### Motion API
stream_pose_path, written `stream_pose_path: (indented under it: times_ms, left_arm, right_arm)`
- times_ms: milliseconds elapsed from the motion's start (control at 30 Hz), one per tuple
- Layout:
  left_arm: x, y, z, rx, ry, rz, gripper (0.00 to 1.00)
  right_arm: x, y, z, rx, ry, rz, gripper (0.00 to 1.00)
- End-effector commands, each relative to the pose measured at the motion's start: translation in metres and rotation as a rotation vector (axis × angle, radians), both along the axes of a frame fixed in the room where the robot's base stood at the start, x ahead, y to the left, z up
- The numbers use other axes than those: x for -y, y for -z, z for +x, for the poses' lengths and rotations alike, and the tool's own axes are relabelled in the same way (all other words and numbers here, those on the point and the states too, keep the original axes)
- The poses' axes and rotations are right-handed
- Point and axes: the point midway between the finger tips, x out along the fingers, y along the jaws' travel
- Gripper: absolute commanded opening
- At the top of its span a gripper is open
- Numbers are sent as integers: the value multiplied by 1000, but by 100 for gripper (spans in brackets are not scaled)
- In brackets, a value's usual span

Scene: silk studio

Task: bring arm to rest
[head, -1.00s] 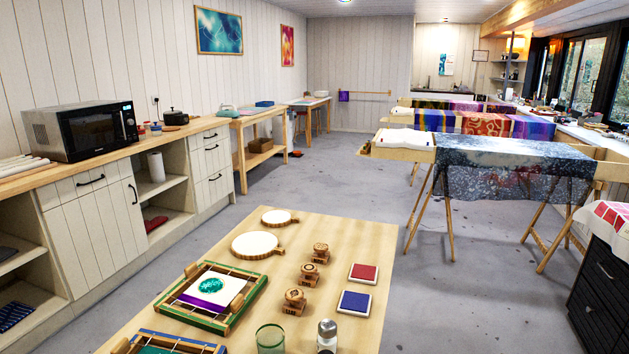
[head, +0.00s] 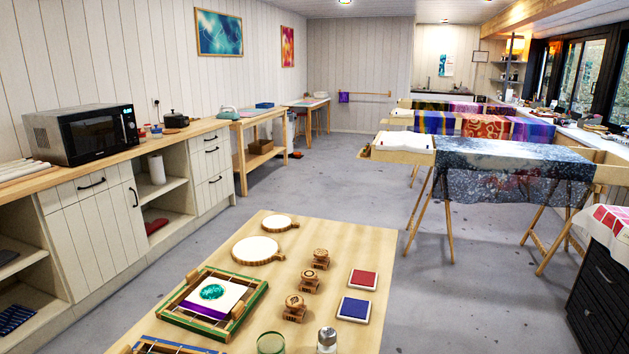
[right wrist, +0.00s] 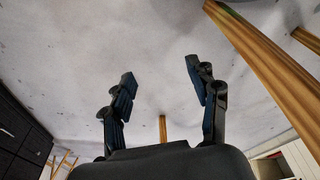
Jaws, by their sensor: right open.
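In the right wrist view my right gripper (right wrist: 158,88) is open. Its two dark fingers stand wide apart with nothing between them. Behind it are the grey floor and wooden legs (right wrist: 265,75). Neither gripper shows in the head view, and my left gripper is in no frame.
A wooden table (head: 345,245) in front bears a green frame (head: 257,300) with a printed cloth, wooden stamps (head: 309,281), a red pad (head: 363,279) and a blue pad (head: 354,309). Trestles with a dyed cloth (head: 510,165) stand right. Grey floor (head: 340,175) is free between.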

Motion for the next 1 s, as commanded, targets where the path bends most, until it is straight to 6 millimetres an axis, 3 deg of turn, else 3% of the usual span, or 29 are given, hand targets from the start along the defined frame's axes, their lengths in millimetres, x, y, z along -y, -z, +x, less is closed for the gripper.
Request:
stream_pose_path:
  times_ms: [33,200,333,500,567,1000]
  left_arm:
    - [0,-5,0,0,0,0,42]
    - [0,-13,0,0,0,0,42]
    - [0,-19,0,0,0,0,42]
    - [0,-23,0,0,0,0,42]
    - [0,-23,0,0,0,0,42]
    - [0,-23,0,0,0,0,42]
  right_arm:
    - [2,22,-14,-22,-3,-4,60]
    - [10,86,-66,-61,-12,-8,60]
    - [18,118,-110,-86,-18,-12,60]
    - [27,139,-154,-106,-24,-16,60]
    - [28,141,-161,-109,-25,-16,60]
    - [28,141,-161,-109,-25,-16,60]
